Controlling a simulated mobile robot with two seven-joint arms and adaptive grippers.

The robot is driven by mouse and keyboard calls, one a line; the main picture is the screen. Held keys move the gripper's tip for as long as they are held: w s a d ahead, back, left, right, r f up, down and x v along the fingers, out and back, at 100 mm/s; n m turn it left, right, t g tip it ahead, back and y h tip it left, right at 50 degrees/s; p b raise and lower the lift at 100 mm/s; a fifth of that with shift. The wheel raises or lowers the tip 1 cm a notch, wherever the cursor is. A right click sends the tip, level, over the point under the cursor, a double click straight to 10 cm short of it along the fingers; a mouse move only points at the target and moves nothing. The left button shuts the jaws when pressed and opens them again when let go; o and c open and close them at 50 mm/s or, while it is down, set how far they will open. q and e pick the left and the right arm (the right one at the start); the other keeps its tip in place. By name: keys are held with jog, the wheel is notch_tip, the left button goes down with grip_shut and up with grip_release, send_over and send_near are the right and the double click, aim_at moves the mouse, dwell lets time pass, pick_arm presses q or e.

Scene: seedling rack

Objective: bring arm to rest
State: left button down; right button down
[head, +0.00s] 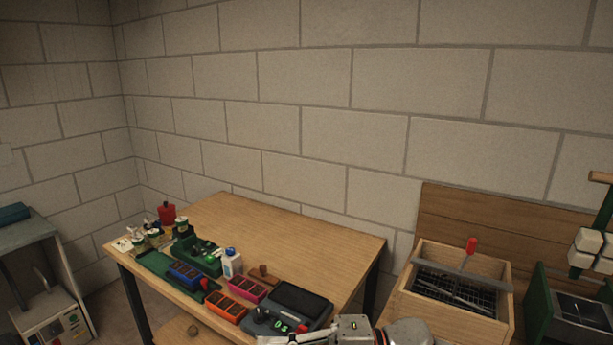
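One of my arms, apparently the right, shows at the bottom edge, right of the middle. Its gripper (283,340) points left in front of the table's near right edge, partly cut off by the frame, so its opening is hidden. Nothing can be seen held in it. My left gripper is not in view. The wooden table (290,236) carries a dark scale-like device (296,306) with green digits, close behind the gripper. I cannot tell whether they touch.
Orange (226,307), pink (247,288) and blue (187,273) seedling trays, a white bottle (231,263) and a green tray (165,270) fill the table's front left. Its back right is clear. A wooden box (408,304) with a mesh stands right; a grey cabinet (50,322) stands left.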

jog(key=w+d+f+m+t+h, duration=0.2)
jog(key=d+f+m+t+h, duration=0.2)
jog(key=d+f+m+t, duration=0.5)
jog(key=w+d+f+m+t+h, duration=0.2)
jog(key=d+f+m+t+h, duration=0.35)
jog(key=m, duration=0.75)
jog(key=s+d+f+m+g+h, duration=0.1)
jog(key=s+d+f+m+h, duration=0.2)
jog(key=s+d+f, duration=0.4)
jog(key=s+d+f+m+g+h, duration=0.2)
jog(key=s+d+f+m+h, duration=0.2)
jog(key=s+f, duration=0.6)
notch_tip(320, 180, down, 4)
jog(key=d+m, duration=0.2)
jog(key=d, duration=0.1)
jog(key=shift+s+f, duration=0.15)
jog(key=shift+s, duration=0.05)
jog(key=shift+a+g, duration=0.1)
jog(key=shift+g, duration=0.15)
